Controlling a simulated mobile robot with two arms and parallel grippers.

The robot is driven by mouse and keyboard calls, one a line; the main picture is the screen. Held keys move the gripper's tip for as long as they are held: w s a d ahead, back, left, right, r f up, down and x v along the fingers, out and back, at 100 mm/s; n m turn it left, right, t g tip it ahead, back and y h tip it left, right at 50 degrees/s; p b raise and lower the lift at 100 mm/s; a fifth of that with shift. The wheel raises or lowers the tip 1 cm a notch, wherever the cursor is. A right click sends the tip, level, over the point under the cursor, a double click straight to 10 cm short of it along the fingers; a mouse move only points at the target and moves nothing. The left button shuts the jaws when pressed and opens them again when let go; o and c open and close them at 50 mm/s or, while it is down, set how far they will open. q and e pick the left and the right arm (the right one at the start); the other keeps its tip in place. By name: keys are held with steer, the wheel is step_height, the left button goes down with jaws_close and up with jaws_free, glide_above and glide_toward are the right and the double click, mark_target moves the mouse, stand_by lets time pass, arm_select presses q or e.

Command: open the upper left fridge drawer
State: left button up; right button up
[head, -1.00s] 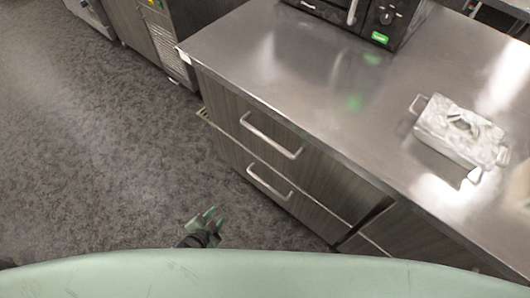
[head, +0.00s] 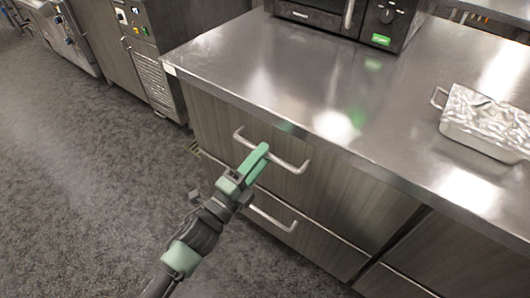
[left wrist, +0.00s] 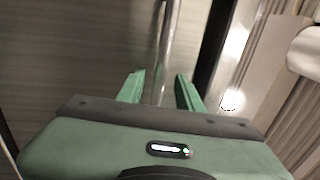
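The upper left drawer (head: 340,185) of the fridge counter is wood-grained and looks shut. Its silver bar handle (head: 292,166) runs across its front. My left gripper (head: 260,158) is at this handle and covers part of it in the head view. In the left wrist view my left gripper (left wrist: 160,90) is open, with its two green fingers apart. The handle bar (left wrist: 166,50) runs between the fingers in that view; I see no finger closed on it. My right gripper is not in view.
A lower drawer handle (head: 270,219) sits below. The steel countertop (head: 300,95) above holds a microwave (head: 345,15) and a lidded metal pan (head: 485,125). Kitchen appliances (head: 135,60) stand at the back left. The grey floor (head: 90,170) at left is clear.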

arm_select(q)
steer(key=shift+x, duration=1)
jaws_close()
steer(key=shift+f, duration=0.1)
stand_by(0.6)
